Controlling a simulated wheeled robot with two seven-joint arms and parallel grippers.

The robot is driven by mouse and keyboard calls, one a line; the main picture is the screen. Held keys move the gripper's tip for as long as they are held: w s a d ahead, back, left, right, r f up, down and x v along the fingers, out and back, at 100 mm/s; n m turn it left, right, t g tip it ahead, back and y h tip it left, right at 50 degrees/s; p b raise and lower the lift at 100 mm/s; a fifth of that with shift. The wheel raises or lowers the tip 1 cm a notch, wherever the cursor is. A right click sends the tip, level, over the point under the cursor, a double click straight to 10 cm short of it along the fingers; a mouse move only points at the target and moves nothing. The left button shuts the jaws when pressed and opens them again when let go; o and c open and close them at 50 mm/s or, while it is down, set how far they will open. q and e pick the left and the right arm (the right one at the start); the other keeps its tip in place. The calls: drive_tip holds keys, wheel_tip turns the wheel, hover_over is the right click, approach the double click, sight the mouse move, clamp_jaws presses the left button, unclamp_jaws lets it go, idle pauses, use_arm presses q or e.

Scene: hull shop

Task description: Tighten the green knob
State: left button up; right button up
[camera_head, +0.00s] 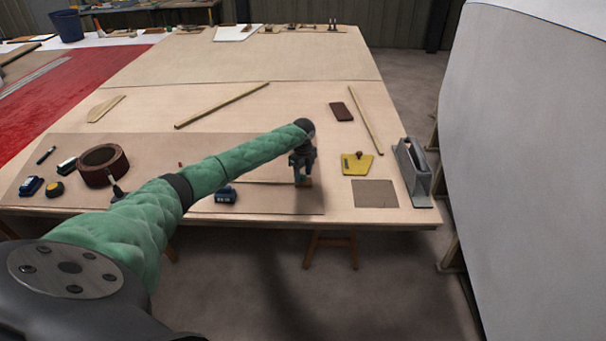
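My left arm, in a green quilted sleeve, reaches across the table from the lower left. Its gripper (303,178) points down near the front edge of the table, over a small brownish piece that is mostly hidden. The fingers are too small and dark to tell whether they are open or shut. I cannot make out a green knob; it may be hidden by the gripper or arm. My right gripper is not in view.
Right of the gripper lie a yellow plate (357,169), a square brown sheet (375,194) and a grey handled tool (413,172). A tape roll (103,166) and small blocks sit at left. Wooden strips (222,105) lie behind. A large pale hull (535,170) stands at right.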

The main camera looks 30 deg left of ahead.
sight(303, 176)
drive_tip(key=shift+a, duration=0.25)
use_arm(q)
drive_tip(key=shift+r, duration=0.25)
wheel_tip(303, 176, up, 7)
drive_tip(key=b, duration=0.2)
drive_tip(key=shift+r+b, duration=0.15)
drive_tip(key=shift+b, duration=0.15)
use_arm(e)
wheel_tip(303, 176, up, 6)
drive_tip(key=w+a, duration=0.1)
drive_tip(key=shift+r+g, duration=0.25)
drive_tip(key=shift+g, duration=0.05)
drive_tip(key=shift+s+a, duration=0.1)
